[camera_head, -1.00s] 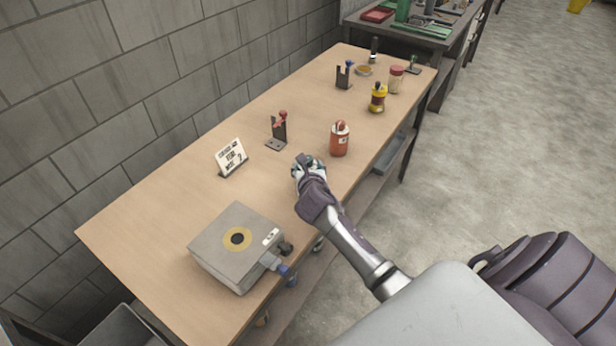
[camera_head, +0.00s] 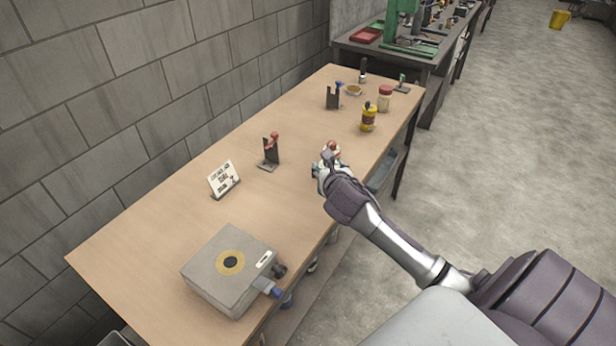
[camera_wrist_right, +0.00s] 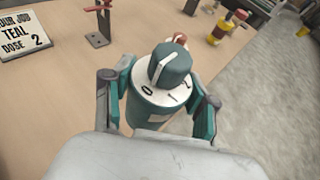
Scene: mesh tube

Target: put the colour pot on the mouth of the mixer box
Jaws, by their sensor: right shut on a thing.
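My right gripper (camera_head: 324,172) is shut on a teal colour pot (camera_wrist_right: 160,107) above the front part of the bench, clear of the mixer box. In the right wrist view my right gripper (camera_wrist_right: 160,95) has a finger on each side of the pot. The pot's white top bears marks, including a 0, and a teal knob. The grey mixer box (camera_head: 210,275) sits at the near end of the bench; its round dark mouth (camera_head: 231,262) has a yellow ring. A job card (camera_head: 223,179) reads teal, dose 2. My left gripper is not in view.
A red pot (camera_head: 333,147) is just behind my right gripper, mostly hidden. A yellow pot (camera_head: 368,118) and a red-lidded jar (camera_head: 384,99) stand farther back. Dark stands (camera_head: 270,150) (camera_head: 333,97) are on the bench. The bench between card and box is clear.

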